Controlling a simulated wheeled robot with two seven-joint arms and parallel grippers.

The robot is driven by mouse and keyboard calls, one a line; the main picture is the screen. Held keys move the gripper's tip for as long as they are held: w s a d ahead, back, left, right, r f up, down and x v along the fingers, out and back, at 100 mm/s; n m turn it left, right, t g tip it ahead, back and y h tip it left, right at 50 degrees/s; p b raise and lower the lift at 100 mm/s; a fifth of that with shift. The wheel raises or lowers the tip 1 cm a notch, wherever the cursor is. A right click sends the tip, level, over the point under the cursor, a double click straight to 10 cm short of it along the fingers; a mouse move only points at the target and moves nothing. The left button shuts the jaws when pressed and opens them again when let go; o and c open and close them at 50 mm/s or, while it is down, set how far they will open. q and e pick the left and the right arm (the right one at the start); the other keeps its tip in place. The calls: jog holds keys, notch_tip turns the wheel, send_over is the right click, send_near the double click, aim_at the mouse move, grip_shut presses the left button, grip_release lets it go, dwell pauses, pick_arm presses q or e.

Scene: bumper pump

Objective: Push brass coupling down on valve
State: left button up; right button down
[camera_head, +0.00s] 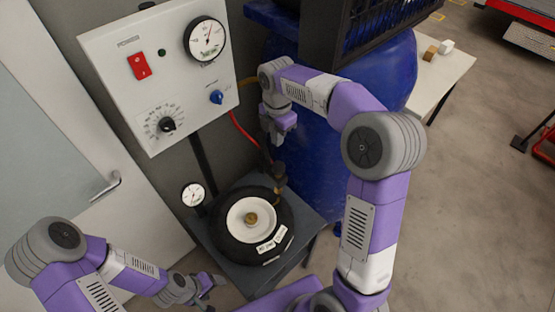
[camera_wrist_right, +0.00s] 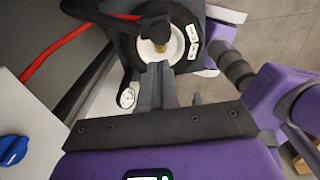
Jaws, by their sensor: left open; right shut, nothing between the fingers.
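A black tyre-like bumper (camera_head: 222,236) lies flat on a dark stand, with a white hub (camera_head: 236,228) and a small brass piece (camera_head: 251,218) at its centre, apparently the valve. The brass piece also shows in the right wrist view (camera_wrist_right: 163,49). A dark fitting with a brass-coloured end (camera_head: 279,185), possibly the coupling, stands at the bumper's back right edge, near the red hose. My right gripper (camera_head: 283,128) is shut and empty, above and behind that fitting; its closed fingers (camera_wrist_right: 157,72) point towards the hub.
A white control panel (camera_head: 160,75) with a red switch (camera_head: 138,65), a gauge (camera_head: 206,40) and a blue knob (camera_head: 216,97) is behind. A small gauge (camera_head: 193,194) stands left of the bumper. A blue drum (camera_head: 390,75) is close to my right arm.

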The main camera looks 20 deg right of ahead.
aim_at(278, 167)
notch_tip(278, 167, down, 11)
jog(key=shift+f, duration=0.1)
jog(key=shift+f, duration=0.1)
dwell(0.4)
notch_tip(278, 167, down, 4)
jog(key=shift+r+b, duration=0.2)
jog(key=shift+b, duration=0.9)
jog(key=shift+s, duration=0.15)
